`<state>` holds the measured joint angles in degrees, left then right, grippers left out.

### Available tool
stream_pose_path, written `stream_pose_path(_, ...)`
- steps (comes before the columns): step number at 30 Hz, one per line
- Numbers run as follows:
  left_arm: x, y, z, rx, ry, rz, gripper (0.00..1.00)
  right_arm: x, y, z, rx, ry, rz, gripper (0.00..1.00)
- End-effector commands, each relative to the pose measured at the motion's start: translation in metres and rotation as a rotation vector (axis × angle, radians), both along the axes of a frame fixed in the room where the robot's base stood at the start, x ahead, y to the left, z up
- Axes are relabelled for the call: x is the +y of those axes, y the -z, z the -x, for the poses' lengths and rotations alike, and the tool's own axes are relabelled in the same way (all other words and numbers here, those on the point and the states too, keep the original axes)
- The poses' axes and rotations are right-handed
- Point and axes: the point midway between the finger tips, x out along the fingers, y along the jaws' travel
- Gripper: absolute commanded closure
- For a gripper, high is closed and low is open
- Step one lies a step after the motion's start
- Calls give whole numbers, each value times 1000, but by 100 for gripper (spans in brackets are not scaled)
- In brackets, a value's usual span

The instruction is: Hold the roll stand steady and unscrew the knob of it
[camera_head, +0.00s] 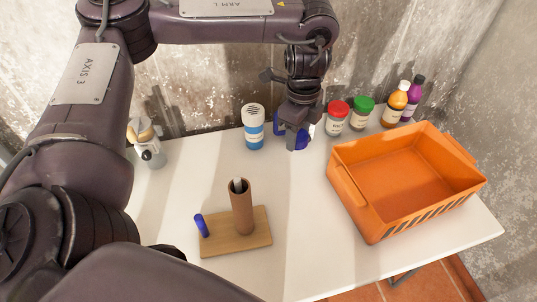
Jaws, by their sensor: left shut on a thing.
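The roll stand has a flat wooden base (262,238) on the white table. An upright brown tube (241,209) stands on it, with a pale tip showing in its open top. A short blue upright piece (202,225) is at the base's left edge. I cannot make out a knob for certain. My left gripper (297,138) is at the back of the table, well behind the stand and apart from it. It points down and is shut on a blue thing (302,138), mostly hidden by the fingers. My right gripper is not in view.
An orange crate (352,188) stands empty at the right. A white-and-blue shaker (253,128), red-lidded jar (337,118), green-lidded jar (361,114), orange bottle (395,104) and purple bottle (412,100) line the back. The front middle is clear.

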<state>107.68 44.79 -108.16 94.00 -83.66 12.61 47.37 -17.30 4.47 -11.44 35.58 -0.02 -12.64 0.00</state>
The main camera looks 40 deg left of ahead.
Motion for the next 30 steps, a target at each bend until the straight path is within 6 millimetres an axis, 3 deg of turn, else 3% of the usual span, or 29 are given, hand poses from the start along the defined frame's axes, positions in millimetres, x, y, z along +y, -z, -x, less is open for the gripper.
stream_pose_path(3,7,7,5,-3,158,-2,82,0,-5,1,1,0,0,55)
stream_pose_path(8,10,16,7,-7,257,-5,82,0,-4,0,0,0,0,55)
stream_pose_path(11,10,35,8,-5,268,-5,82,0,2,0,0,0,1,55)
stream_pose_path(24,10,151,8,-3,265,-3,82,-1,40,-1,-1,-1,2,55)
stream_pose_path(30,10,173,7,-8,265,-5,82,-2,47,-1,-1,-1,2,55)
